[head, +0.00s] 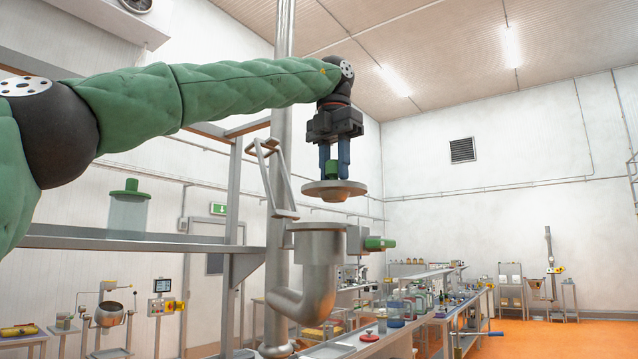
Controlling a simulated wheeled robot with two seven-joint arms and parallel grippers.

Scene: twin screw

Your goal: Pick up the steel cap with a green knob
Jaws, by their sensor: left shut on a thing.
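The steel cap with a green knob (334,189) hangs in the air, roughly level, with its disc underneath and its green knob up between my fingers. My left gripper (334,160) points straight down and its blue fingers are shut on the knob. Below the cap is the flanged open top of a steel elbow pipe (318,262), with a visible gap between them. My right gripper is not in view.
A steel shelf (150,242) at the left holds a clear jar with a green lid (128,208). A thick vertical steel pipe (283,120) stands just behind my arm. A green-ended fitting (379,244) juts out right of the elbow pipe. A long cluttered bench (440,310) runs behind.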

